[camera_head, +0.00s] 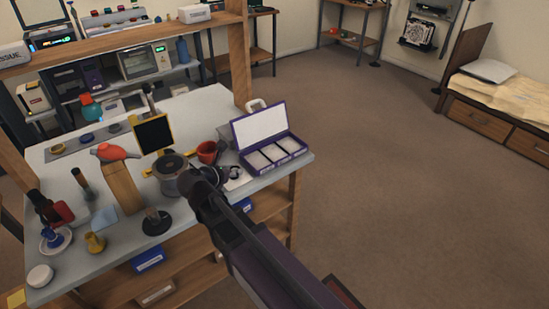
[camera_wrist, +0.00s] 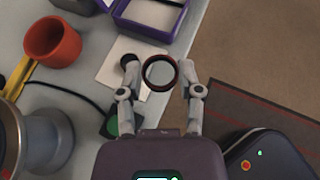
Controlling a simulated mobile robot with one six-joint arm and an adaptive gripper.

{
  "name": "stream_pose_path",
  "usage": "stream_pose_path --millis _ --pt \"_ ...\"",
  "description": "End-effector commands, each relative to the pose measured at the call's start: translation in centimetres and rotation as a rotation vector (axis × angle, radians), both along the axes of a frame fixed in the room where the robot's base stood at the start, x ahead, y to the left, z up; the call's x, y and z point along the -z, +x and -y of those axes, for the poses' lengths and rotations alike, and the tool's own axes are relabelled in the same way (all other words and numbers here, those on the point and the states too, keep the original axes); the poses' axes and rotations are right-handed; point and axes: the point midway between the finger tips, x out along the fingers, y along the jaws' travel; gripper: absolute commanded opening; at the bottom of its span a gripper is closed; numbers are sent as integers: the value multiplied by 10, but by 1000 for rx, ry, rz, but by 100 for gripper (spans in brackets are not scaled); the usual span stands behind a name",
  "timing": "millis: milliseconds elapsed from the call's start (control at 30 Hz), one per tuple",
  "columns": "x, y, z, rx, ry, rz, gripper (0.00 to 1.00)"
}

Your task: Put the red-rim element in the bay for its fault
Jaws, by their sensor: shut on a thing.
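The red-rim element (camera_wrist: 161,73) is a round clear lens in a dark red ring, seen in the wrist view. My gripper (camera_wrist: 158,78) is shut on it, with one finger on each side. The element is over a white sheet (camera_wrist: 116,68) near the table's edge. The purple case (camera_head: 299,153) is open on the table's right corner, with a white panel in its raised lid and three pale bays in front. Its edge also shows at the top of the wrist view (camera_wrist: 138,28). Labels on the bays are too small to read.
A red cup (camera_wrist: 52,41) stands left of my gripper, beside a grey round device (camera_wrist: 42,145) with a dark cable. A black panel in a yellow frame (camera_head: 153,134) and a wooden block (camera_head: 122,187) stand farther left. Open floor lies to the right.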

Motion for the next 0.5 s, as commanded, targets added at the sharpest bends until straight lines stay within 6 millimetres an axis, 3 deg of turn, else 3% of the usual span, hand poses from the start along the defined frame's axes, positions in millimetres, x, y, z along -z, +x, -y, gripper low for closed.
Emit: stream_pose_path --millis 200,500 --pt "17 15 56 93 -1 0 16" --pt "33 26 124 205 0 0 16"
